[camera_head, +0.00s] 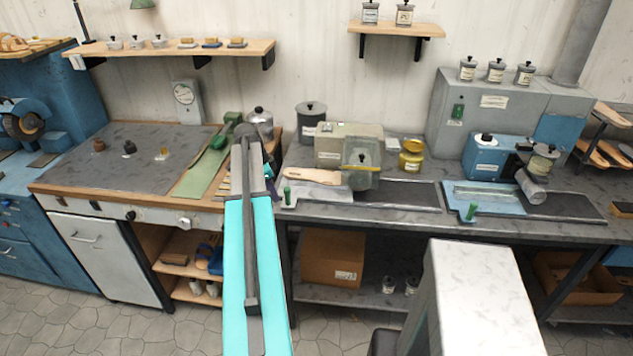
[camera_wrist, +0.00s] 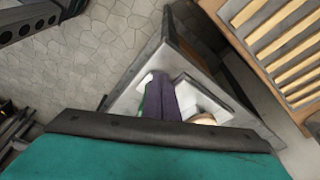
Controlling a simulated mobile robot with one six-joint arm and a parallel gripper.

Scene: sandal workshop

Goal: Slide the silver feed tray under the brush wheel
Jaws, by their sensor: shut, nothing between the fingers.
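The silver feed tray (camera_head: 337,195) lies on the grey bench with a tan sole on it and a green handle (camera_head: 287,196) at its left end. To its right is a machine head (camera_head: 361,165) with a yellow stripe. No brush wheel shows clearly under this head. My gripper (camera_wrist: 163,95) is shut and empty in the wrist view, with something green close beside its left side; I cannot tell whether they touch. Part of the tray (camera_wrist: 205,95) and a tan sole end (camera_wrist: 204,119) show there too. My arm largely hides the gripper in the head view.
On the right, a blue machine (camera_head: 491,155) has a grey roller (camera_head: 531,187) and a blue tray (camera_head: 490,198) with a green handle. A yellow tin (camera_head: 411,154) and a dark lidded pot (camera_head: 311,121) stand behind. A slatted wooden rack (camera_wrist: 280,45) is near my gripper.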

